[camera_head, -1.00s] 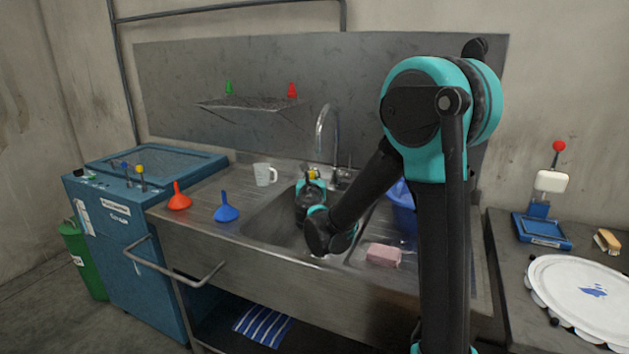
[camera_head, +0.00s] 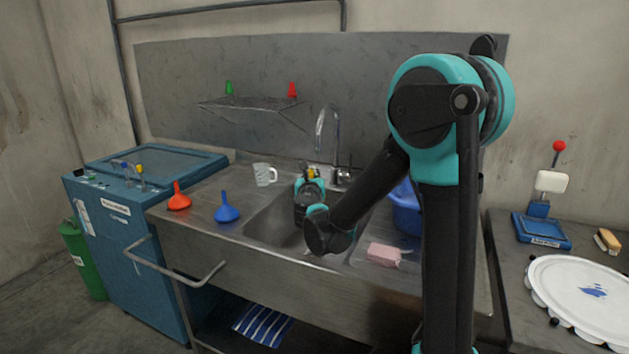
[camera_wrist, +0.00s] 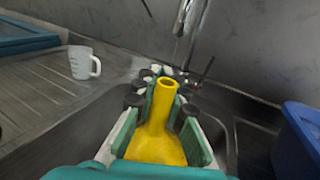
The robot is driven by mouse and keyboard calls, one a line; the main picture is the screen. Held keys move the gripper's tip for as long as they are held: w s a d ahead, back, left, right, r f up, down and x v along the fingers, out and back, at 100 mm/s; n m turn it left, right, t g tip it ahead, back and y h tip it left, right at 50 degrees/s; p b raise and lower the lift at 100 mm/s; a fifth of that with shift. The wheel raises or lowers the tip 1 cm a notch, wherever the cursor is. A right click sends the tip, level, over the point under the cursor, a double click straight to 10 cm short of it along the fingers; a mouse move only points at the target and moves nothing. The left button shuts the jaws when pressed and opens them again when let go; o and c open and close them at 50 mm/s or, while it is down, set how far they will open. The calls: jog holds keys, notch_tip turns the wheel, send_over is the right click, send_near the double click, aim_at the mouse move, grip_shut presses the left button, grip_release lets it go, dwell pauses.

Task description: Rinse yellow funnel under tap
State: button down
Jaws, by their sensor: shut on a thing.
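The yellow funnel (camera_wrist: 158,135) is held between the teal-padded fingers of my gripper (camera_wrist: 160,100) in the wrist view. Its spout points away from the wrist toward the tap. In the head view my gripper (camera_head: 309,175) is over the sink basin (camera_head: 272,222), and only a small bit of yellow shows there. The tap (camera_head: 322,125) arches just behind and above the gripper. In the wrist view the tap (camera_wrist: 193,35) is beyond the spout tip, apart from it. A thin pale streak shows below its outlet; I cannot tell clearly whether water runs.
A white mug (camera_head: 265,174), a blue funnel (camera_head: 227,209) and an orange funnel (camera_head: 179,198) stand on the left drainboard. A blue tub (camera_head: 405,212) and a pink sponge (camera_head: 384,254) are right of the basin. A wall shelf (camera_head: 250,103) holds green and red funnels.

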jog(key=shift+s+a+r, duration=0.2)
jog(key=shift+s+r, duration=0.6)
jog(key=shift+s, duration=0.2)
jog(key=shift+s+a+r, duration=0.2)
jog(key=shift+s+r, duration=0.6)
jog(key=shift+s, duration=0.2)
jog(key=shift+a, duration=0.1)
